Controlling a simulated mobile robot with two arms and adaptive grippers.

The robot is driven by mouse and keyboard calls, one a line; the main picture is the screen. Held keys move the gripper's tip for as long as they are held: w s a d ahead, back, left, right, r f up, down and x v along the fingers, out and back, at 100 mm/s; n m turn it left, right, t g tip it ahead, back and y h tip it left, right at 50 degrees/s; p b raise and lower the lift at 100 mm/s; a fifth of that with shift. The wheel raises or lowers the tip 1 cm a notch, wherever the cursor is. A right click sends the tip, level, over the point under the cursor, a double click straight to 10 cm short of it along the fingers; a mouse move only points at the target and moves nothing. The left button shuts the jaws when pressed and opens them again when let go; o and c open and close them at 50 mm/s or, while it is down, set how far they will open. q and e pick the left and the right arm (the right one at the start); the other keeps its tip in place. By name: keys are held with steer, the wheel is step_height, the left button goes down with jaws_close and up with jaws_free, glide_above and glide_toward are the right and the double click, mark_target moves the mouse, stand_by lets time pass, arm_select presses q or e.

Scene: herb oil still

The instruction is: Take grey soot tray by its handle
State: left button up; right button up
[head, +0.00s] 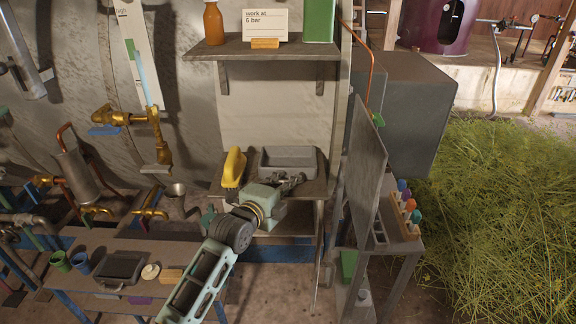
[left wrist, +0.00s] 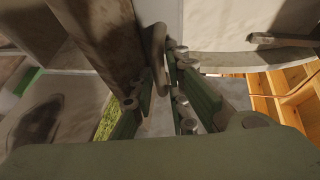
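The grey soot tray (head: 288,157) is a shallow open box on the small shelf under the wall board, at the middle of the head view. My left gripper (head: 290,183) reaches in from below and is at the tray's front edge. In the left wrist view, its two fingers (left wrist: 168,68) are close together with a grey-brown bar, apparently the handle (left wrist: 157,45), between them. The fingers look shut on this bar, though the contact is partly hidden. My right gripper is not in view.
A yellow object (head: 234,167) stands close left of the tray. An upright grey panel (head: 366,170) and a rack of coloured-handled tools (head: 408,205) are to the right. A dark tray (head: 121,267) and cups lie on the lower left table.

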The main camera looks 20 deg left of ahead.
arm_select(q)
jaws_close()
steer(key=shift+r, duration=0.1)
